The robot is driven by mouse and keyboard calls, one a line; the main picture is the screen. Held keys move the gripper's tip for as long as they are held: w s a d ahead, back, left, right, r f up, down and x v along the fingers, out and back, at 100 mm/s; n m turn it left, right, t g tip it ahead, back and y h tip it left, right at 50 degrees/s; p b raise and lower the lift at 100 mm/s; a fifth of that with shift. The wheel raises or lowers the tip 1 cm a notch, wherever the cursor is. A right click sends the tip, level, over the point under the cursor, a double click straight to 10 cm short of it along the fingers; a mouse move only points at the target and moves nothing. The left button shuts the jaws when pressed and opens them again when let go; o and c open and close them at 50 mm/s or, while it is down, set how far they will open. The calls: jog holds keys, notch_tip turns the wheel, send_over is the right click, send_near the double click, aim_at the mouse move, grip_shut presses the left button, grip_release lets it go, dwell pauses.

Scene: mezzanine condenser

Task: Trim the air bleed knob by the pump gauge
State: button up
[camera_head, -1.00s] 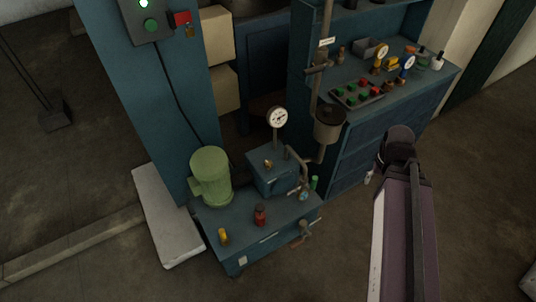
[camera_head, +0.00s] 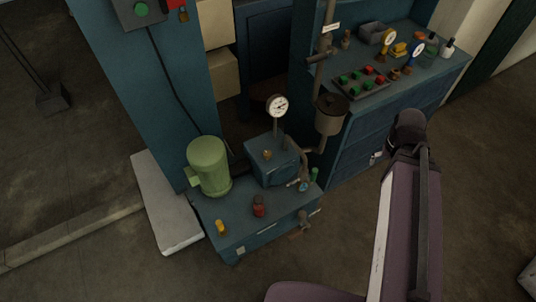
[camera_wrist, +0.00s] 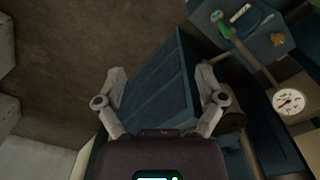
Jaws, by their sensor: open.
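The pump gauge (camera_head: 278,106) is a round white dial on a thin stem behind a blue box (camera_head: 283,170). A small brass knob (camera_head: 267,154) sits on top of that box and looks like the air bleed knob; its setting is too small to read. In the wrist view the gauge (camera_wrist: 289,101) is at the right, with the brass knob (camera_wrist: 277,38) above it on the box. My gripper (camera_wrist: 160,72) is open and empty, its fingers apart over a blue cabinet front, left of the gauge.
A green motor (camera_head: 209,166), a red-brown fitting (camera_head: 259,206) and a yellow fitting (camera_head: 221,228) stand on the pump base. A dark cylindrical pot (camera_head: 331,113) and pipes rise right of the gauge. Open floor lies at right.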

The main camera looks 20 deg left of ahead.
jog(key=w+a+f+m+t+h+b, duration=0.1)
jog(key=w+a+f+t+h+b, duration=0.3)
jog(key=a+f+b, duration=0.7)
jog(key=t+y+b, duration=0.2)
jog(key=t+b, duration=0.7)
jog(key=b, duration=2.3)
send_near(267, 153)
jog(key=s, duration=0.3)
jog(key=shift+s+a+r+m, duration=0.15)
jog(key=shift+s+r+m, duration=0.15)
jog(key=shift+r, duration=0.25)
jog(key=shift+w, duration=0.1)
jog(key=b+x, duration=0.5)
jog(key=x, duration=0.8)
jog(key=shift+w, duration=0.4)
